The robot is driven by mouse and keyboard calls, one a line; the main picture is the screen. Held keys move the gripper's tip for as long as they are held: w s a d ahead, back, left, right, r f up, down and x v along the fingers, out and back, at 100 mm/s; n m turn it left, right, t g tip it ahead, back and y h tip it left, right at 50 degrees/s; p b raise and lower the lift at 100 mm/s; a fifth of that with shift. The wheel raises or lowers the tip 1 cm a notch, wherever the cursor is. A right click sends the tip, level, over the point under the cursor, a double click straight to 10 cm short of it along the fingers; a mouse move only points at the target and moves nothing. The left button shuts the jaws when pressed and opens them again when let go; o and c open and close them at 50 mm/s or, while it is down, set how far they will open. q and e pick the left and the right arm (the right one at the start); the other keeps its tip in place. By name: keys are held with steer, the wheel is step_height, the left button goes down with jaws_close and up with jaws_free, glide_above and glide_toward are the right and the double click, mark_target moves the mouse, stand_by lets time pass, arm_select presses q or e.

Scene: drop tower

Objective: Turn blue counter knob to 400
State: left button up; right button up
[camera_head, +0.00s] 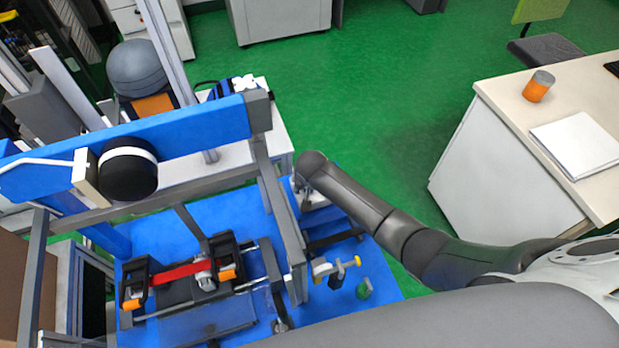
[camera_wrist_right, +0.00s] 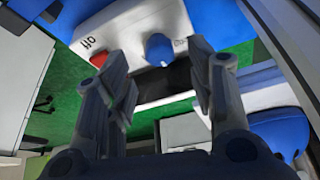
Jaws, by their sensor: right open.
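The blue knob (camera_wrist_right: 158,48) sits on the front of a pale counter box (camera_wrist_right: 128,28) in the right wrist view. A red button (camera_wrist_right: 99,59) is left of it, beside the letters "off". Other marks right of the knob are too small to read. My right gripper (camera_wrist_right: 160,82) is open. Its fingers stand on either side of the knob's line, and they look apart from it, with nothing between them. In the head view my right arm reaches to the frame and hides the knob and most of this gripper. My left gripper is not in view.
A blue and grey frame (camera_head: 205,132) with a black round pad (camera_head: 128,168) stands at the left. A desk (camera_head: 505,100) stands at right.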

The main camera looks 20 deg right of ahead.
steer(key=v, duration=0.8)
steer(key=shift+s+r, duration=0.1)
stand_by(0.4)
